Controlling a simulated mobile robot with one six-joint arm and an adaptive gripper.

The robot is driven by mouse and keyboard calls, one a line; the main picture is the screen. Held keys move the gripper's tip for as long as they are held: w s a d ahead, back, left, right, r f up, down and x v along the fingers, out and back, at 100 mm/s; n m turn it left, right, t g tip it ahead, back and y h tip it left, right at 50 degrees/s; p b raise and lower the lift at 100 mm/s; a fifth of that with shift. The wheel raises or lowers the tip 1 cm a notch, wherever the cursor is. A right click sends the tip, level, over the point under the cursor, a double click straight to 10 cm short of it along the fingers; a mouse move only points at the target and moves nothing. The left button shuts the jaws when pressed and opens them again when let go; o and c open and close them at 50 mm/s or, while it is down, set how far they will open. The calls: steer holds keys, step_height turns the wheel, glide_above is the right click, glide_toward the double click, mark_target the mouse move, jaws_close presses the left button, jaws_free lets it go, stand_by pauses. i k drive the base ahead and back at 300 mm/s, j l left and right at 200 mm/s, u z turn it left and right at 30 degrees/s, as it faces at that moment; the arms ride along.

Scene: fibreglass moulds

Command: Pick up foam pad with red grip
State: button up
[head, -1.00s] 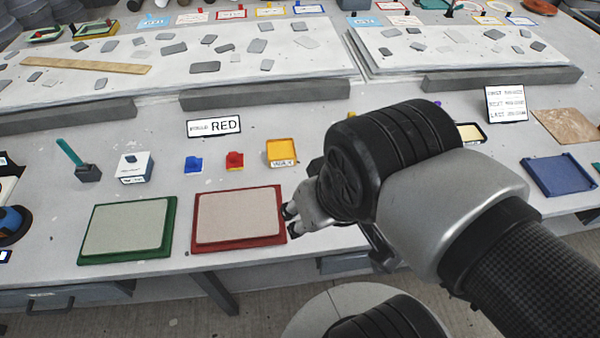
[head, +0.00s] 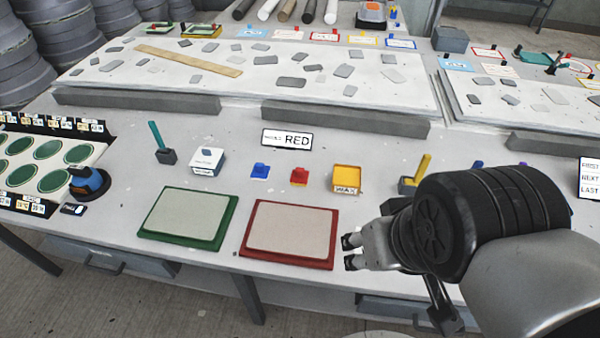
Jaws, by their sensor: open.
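A small red block-shaped piece with a raised grip (head: 299,176), which looks like the foam pad with red grip, stands on the grey table between a similar blue piece (head: 260,171) and a yellow wax box (head: 346,179). My gripper (head: 350,252) is open and empty. It is just right of the red-framed board (head: 334,250), nearer the front edge than the red piece, with its fingers pointing left. The arm hides part of the table on the right.
A green-framed board (head: 150,232) lies left of the red one. A "RED" sign (head: 287,138) stands behind the red piece. A white box (head: 207,161) and a green-handled tool (head: 160,145) stand to the left. A yellow-handled tool (head: 417,172) stands right of the wax box.

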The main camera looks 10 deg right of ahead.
mark_target(299, 176)
steer(key=i+j+z, duration=0.1)
steer(key=i+j, duration=0.25)
steer(key=j, duration=0.15)
steer(key=i+j, duration=0.4)
steer(key=j, duration=0.15)
steer(key=l+z, duration=0.05)
